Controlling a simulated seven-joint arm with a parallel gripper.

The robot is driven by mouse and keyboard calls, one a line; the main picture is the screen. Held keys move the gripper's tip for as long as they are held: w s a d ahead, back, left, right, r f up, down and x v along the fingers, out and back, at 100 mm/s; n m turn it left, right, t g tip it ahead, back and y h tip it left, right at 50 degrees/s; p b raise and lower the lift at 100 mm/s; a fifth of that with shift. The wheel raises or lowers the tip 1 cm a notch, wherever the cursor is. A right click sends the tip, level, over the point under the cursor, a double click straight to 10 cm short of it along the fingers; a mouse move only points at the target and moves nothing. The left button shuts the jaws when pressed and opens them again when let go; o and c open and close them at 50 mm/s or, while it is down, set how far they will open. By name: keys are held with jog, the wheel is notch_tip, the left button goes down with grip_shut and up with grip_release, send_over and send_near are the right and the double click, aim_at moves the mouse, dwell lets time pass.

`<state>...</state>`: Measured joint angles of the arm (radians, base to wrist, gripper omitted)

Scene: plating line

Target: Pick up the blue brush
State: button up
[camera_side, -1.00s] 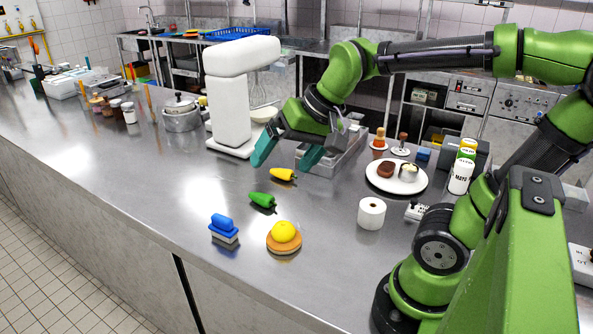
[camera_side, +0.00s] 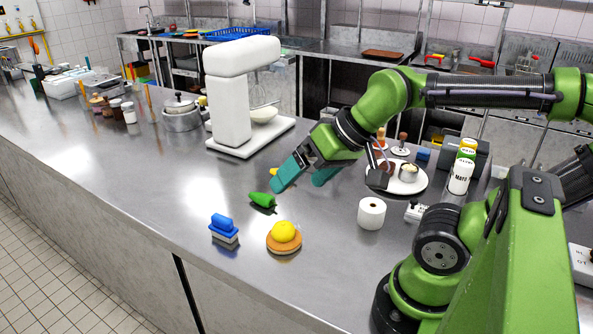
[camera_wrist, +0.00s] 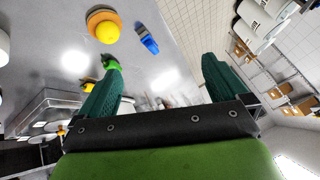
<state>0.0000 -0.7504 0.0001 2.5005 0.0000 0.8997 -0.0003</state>
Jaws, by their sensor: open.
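The blue brush (camera_side: 223,228) has a blue handle on top and pale bristles below. It stands on the steel counter near its front edge, left of the yellow-and-orange round thing. It also shows near the top of the wrist view (camera_wrist: 147,40). My gripper (camera_side: 305,182) is open and empty, with teal fingers. It is in the air over the counter, behind and to the right of the brush and apart from it. The wrist view shows both fingers (camera_wrist: 160,85) spread wide with nothing between them.
A green pepper (camera_side: 262,200) lies between gripper and brush, with a yellow pepper (camera_side: 274,171) partly hidden behind a finger. A yellow dome on an orange base (camera_side: 284,237) stands right of the brush. A white roll (camera_side: 371,213) is farther right. The counter left of the brush is clear.

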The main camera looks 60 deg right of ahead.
jog(key=c, duration=0.6)
jog(key=n+g+h, duration=0.2)
jog(key=n+g, duration=0.1)
jog(key=g, duration=0.4)
send_over(226, 228)
notch_tip(226, 228, down, 9)
jog(key=w+r+n, duration=0.1)
jog(key=f, duration=1)
jog(key=shift+d+f, duration=0.35)
jog(key=shift+f, duration=0.05)
jog(key=shift+w+d+f, duration=0.15)
jog(key=shift+f, duration=1.2)
jog(key=shift+w+d+f, duration=0.1)
jog(key=shift+d+f, duration=0.05)
jog(key=shift+f, duration=1.2)
